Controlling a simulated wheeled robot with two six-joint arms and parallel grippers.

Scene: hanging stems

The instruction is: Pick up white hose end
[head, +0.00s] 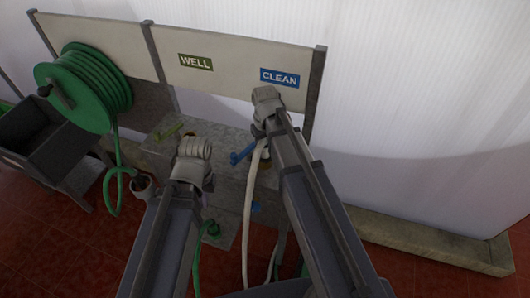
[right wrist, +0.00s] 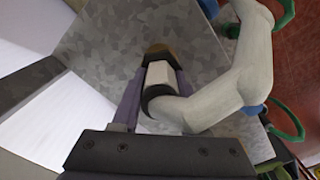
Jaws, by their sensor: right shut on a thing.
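The white hose (head: 250,205) hangs down in front of the grey bench, below my right gripper. In the right wrist view, the white hose end (right wrist: 159,72), with a dark collar (right wrist: 158,103), sits between the purple fingers of my right gripper (right wrist: 156,80), which is shut on it. The hose (right wrist: 235,88) bends away to the right. A brown, brass-like piece (right wrist: 158,49) lies just beyond the end; I cannot tell whether they touch. My left gripper (head: 192,168) is left of the white hose and apart from it; its fingers are hidden.
A blue lever (head: 243,154) is under the CLEAN sign (head: 279,77), a green lever (head: 168,132) under the WELL sign (head: 195,62). A green hose reel (head: 85,88) and dark bin (head: 32,127) stand left. A low ledge (head: 430,240) runs along the wall at right.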

